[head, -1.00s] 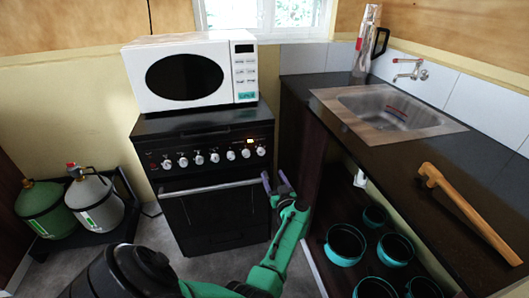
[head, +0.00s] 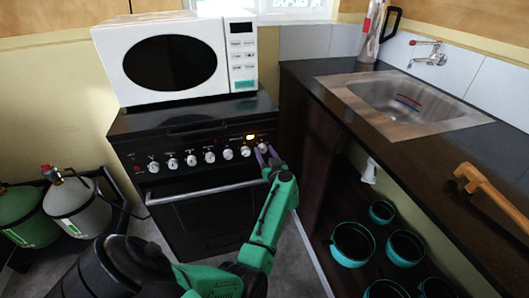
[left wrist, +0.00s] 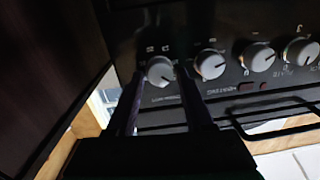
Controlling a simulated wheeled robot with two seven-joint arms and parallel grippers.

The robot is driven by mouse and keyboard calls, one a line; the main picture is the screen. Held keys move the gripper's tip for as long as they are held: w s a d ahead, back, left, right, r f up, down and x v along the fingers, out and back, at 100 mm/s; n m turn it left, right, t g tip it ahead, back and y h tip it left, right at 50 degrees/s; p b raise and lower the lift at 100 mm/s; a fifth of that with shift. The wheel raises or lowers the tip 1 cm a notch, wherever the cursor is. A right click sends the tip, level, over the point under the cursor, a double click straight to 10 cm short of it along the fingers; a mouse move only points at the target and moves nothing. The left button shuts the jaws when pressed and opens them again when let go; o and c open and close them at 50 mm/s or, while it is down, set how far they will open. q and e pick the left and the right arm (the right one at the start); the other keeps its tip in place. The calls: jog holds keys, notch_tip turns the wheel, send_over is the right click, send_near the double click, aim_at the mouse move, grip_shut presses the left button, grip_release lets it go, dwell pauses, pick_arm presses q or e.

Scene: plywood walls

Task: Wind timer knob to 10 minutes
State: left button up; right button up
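The black stove (head: 200,165) has a row of white knobs along its front panel. The knob at the right end of the row (head: 263,147) is the one at my left gripper; I cannot read its setting. My left gripper (head: 267,154) is open, with its two purple fingers pointing at this knob. In the left wrist view the same knob (left wrist: 160,71) shows between and just beyond the fingertips (left wrist: 158,85). The fingers appear apart from it. Its pointer and printed marks are too small to read. My right gripper is not in view.
A white microwave (head: 180,60) stands on the stove. The oven handle (head: 205,193) runs below the knobs. A dark counter (head: 320,95) with a sink (head: 410,105) and a wooden-handled tool (head: 485,185) is at right. Gas bottles (head: 75,205) stand at left.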

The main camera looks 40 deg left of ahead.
pick_arm(q)
grip_shut()
jog(key=shift+s+n+p, duration=0.1)
jog(key=shift+n+p, duration=1)
jog(key=shift+n, duration=0.8)
jog(key=shift+n+p, duration=0.5)
jog(key=shift+n, duration=2.2)
